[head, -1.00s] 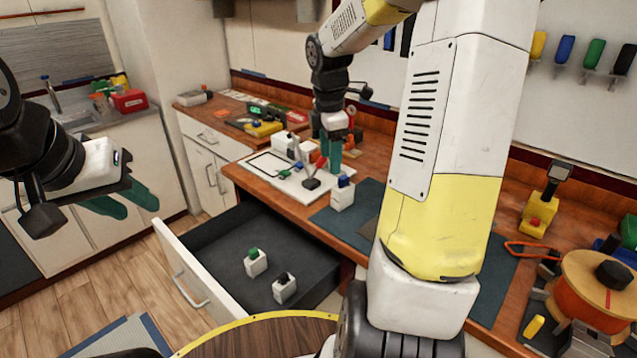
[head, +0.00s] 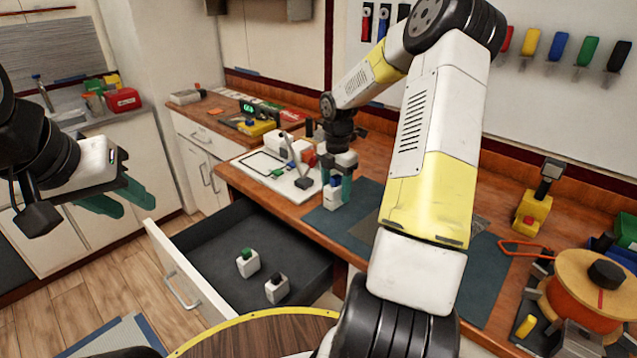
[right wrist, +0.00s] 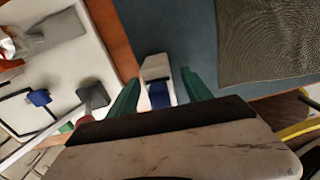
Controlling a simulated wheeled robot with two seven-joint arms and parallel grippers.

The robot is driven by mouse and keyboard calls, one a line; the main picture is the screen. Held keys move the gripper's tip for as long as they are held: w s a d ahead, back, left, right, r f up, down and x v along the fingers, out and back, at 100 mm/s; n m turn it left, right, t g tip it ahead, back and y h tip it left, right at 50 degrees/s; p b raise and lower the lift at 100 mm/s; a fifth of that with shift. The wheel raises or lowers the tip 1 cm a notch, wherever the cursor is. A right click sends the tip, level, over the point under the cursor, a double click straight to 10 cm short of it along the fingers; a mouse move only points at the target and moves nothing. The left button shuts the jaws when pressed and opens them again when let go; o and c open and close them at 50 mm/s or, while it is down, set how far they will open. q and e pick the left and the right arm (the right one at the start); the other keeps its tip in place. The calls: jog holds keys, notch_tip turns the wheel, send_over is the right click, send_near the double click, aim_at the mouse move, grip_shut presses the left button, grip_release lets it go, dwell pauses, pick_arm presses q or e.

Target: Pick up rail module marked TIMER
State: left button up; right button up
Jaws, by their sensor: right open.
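A white module with a blue top (head: 332,196) stands on the blue-grey mat (head: 318,219) near the counter's front edge. My right gripper (head: 339,187) is open and reaches down at it. In the right wrist view the white module (right wrist: 156,68) lies between the tips of the two green fingers, with gaps at the sides. A green-topped module (head: 248,264) and a black-topped module (head: 277,290) stand in the open drawer. No TIMER marking is readable on any of them. My left gripper (head: 122,200) is open and empty, away at the left.
A white board (head: 262,160) with several small parts lies left of the mat. The open drawer (head: 205,255) juts out below the counter. An orange spool (head: 590,290) and a yellow tool (head: 532,212) stand at the right.

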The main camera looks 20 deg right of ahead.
jog(key=shift+f, duration=0.3)
grip_shut()
